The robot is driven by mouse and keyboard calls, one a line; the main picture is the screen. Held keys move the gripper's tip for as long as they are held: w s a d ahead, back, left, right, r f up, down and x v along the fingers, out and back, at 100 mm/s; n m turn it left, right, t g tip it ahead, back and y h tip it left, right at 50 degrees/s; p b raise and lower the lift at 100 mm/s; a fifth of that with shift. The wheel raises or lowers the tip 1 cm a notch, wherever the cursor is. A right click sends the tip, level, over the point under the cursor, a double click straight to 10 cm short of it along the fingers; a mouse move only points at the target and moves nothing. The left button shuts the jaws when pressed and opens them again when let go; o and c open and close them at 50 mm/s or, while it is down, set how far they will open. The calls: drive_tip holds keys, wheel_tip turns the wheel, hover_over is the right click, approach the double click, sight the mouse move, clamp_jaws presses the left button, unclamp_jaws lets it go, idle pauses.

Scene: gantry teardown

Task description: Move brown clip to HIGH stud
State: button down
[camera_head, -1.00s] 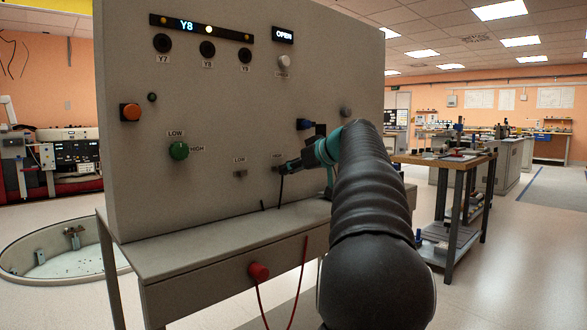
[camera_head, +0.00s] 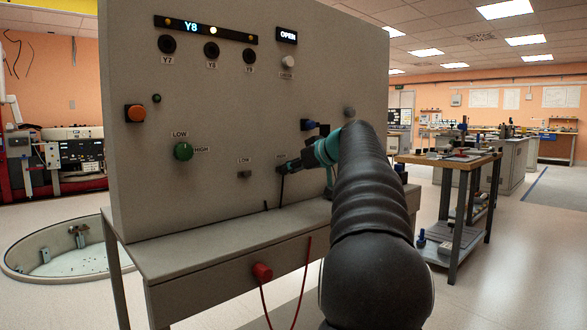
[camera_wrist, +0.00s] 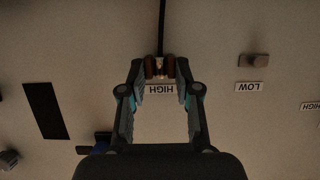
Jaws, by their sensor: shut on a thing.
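My gripper (camera_wrist: 160,70) is shut on the brown clip (camera_wrist: 151,67) in the wrist view, with one brown side against each fingertip. A small pale metal part shows between the two sides. The clip is at the panel beside the upside-down HIGH label (camera_wrist: 161,89), where the HIGH stud would be; the stud itself is hidden or not distinct, so I cannot tell whether the clip is seated. A black cable (camera_wrist: 162,28) runs from the clip. In the head view my gripper (camera_head: 281,169) is at the panel under the HIGH label. The LOW stud (camera_wrist: 254,60) is bare.
The grey panel (camera_head: 210,225) carries a green LOW/HIGH knob (camera_head: 183,152), an orange button (camera_head: 135,113), a lit Y8 display (camera_head: 191,27) and an OPEN display (camera_head: 287,36). A red plug (camera_head: 262,272) with a red lead is on the bench front.

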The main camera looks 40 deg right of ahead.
drive_tip(key=shift+w, duration=0.45)
drive_tip(key=c, duration=0.7)
unclamp_jaws()
drive_tip(key=shift+c, duration=0.2)
drive_tip(key=f+b+v, duration=0.1)
drive_tip(key=v, duration=1.4)
drive_tip(key=shift+s, duration=0.65)
drive_tip(key=shift+f, duration=0.1)
